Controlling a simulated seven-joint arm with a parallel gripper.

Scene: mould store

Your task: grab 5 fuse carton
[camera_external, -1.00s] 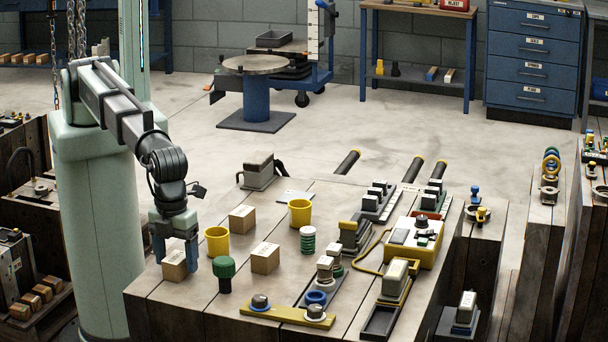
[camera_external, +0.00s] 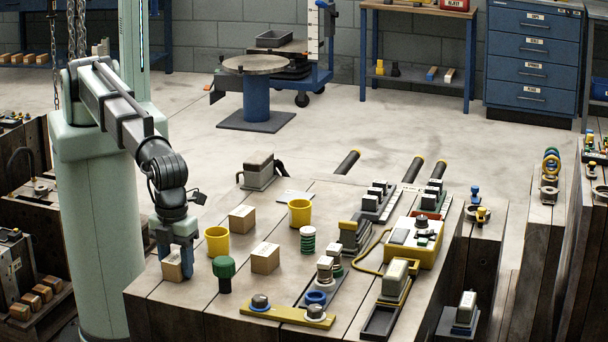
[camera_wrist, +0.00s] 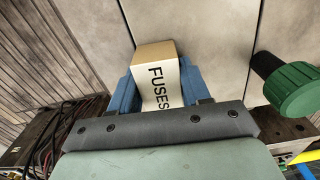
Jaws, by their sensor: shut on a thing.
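My gripper (camera_external: 178,258) has its blue fingers shut on a small tan carton (camera_external: 172,271) at the left front of the bench. In the wrist view this carton (camera_wrist: 157,85) sits between the fingers and shows the word FUSES on its white label. The carton appears to rest on the bench top; the fingers hide part of it.
A green-capped knob (camera_external: 224,269) stands close to the right of my gripper; it shows in the wrist view (camera_wrist: 291,89). A yellow cup (camera_external: 217,241) is just behind it, with another yellow cup (camera_external: 299,213) farther back. A yellow bar (camera_external: 287,314) lies in front.

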